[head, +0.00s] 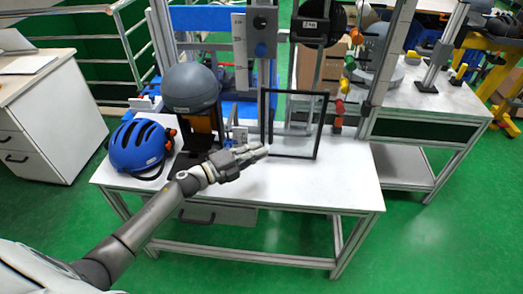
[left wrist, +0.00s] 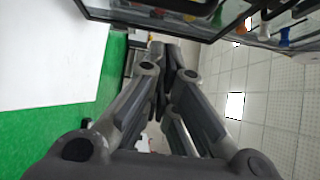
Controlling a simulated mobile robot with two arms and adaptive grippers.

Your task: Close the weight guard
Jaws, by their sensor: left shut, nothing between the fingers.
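The weight guard (head: 321,127), a clear panel in a thin black frame, stands upright at the front of the drop tower (head: 266,60) above the white table. I cannot tell its exact angle to the tower. My left gripper (head: 262,153) reaches in from the left, its fingers shut and empty. Its tips are by the guard's lower left corner; whether they touch it is unclear. In the left wrist view the shut fingers (left wrist: 165,52) point up the picture, and the guard's dark frame (left wrist: 150,29) crosses above them. My right gripper is not in view.
A blue helmet (head: 138,146) lies on the table's left side, beside a grey headform (head: 190,88) on a dark stand. The white tabletop (head: 335,186) is clear at the front right. Coloured knobs (head: 340,107) line the tower's right side.

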